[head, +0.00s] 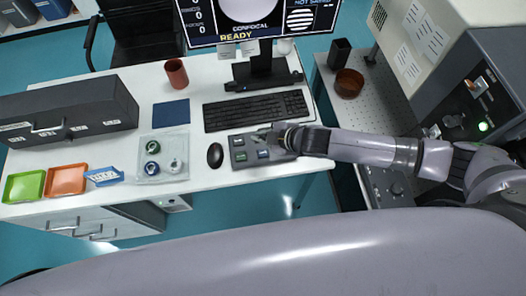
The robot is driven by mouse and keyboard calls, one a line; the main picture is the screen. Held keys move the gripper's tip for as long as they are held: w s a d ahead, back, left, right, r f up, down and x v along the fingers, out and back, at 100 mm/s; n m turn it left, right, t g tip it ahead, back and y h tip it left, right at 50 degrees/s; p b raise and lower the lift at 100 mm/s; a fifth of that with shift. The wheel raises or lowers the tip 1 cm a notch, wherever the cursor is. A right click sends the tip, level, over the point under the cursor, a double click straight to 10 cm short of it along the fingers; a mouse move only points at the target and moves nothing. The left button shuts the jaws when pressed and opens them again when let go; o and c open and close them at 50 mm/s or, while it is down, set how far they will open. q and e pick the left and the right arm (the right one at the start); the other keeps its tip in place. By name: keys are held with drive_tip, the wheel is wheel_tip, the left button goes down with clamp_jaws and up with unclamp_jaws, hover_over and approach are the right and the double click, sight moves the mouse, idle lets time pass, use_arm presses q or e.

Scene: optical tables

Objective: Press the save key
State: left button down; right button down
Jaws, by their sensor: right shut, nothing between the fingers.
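A small dark grey key panel (240,164) lies on the white desk below the black keyboard. It carries several raised keys, among them a blue one (263,154) and a greenish one (241,156). The key labels are too small to read, so I cannot tell which one is the save key. My right gripper (265,134) is shut and empty, over the upper right part of the panel, and hides that part. I cannot tell whether its tips touch a key. The monitor (262,40) shows "CONFOCAL", "READY" and "NOT SAVED", cut by the top edge. My left gripper is not in view.
A mouse (215,155) sits just left of the panel, the keyboard (256,110) above it. A clear tray (163,158) with round parts, a blue pad (171,113) and a reddish cup (176,73) stand further left. An instrument (455,60) stands at right.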

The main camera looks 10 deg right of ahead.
drive_tip(key=b, duration=0.7)
hover_over(262, 155)
wheel_tip(262, 155, down, 7)
drive_tip(key=shift+w+f, duration=0.1)
drive_tip(key=shift+f+b, duration=0.4)
drive_tip(key=shift+f, duration=0.3)
idle(0.4)
drive_tip(key=shift+f, duration=0.4)
drive_tip(key=shift+f, duration=0.45)
idle(0.4)
drive_tip(key=shift+r, duration=0.1)
drive_tip(key=shift+r+p, duration=0.75)
drive_tip(key=shift+r, duration=0.05)
